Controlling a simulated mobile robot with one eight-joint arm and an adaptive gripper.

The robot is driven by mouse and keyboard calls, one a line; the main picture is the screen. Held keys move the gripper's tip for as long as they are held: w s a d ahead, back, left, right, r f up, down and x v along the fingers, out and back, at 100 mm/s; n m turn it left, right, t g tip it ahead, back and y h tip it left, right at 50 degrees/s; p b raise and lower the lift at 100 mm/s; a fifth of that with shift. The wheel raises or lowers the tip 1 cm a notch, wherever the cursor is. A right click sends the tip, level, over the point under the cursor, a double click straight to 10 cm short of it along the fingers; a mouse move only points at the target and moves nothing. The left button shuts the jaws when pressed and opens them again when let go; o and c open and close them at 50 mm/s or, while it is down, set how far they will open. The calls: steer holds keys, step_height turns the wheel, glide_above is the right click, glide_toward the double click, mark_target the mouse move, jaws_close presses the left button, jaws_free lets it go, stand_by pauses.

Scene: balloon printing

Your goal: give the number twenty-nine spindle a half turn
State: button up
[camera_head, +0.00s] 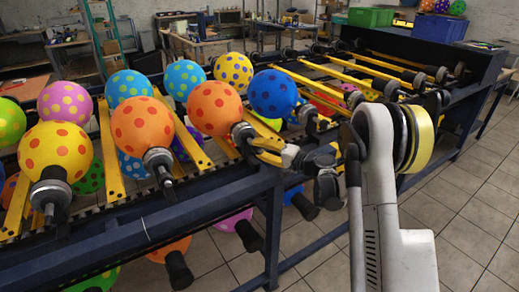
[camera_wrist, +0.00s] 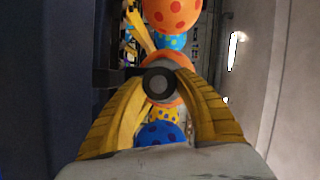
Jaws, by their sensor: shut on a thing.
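My gripper (camera_head: 268,148) reaches from the right to the rack's front edge in the head view. Its yellow fingers are closed around a dark spindle (camera_head: 242,133), which carries an orange balloon with red dots (camera_head: 214,107). In the wrist view, the fingers of my gripper (camera_wrist: 158,72) flank the spindle's round dark end (camera_wrist: 158,83), with its grey collar and a strip of orange balloon behind. No number can be read on the spindle, so I cannot confirm that it is twenty-nine. The fingertips' contact is partly hidden.
Other spindles with dotted balloons line the rack (camera_head: 140,228): another orange one (camera_head: 141,125) to the left, a yellow one (camera_head: 56,151) at far left, a blue one (camera_head: 272,93) behind my gripper. More balloons hang below. Tiled floor (camera_head: 475,215) is clear at right.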

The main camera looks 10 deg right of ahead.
steer(key=shift+m, duration=0.3)
steer(key=o, duration=1.2)
steer(key=f+v, duration=0.1)
steer(key=v, duration=1)
steer(key=shift+s+d+r, duration=0.25)
steer(key=shift+s+r, duration=0.1)
steer(key=shift+r, duration=0.15)
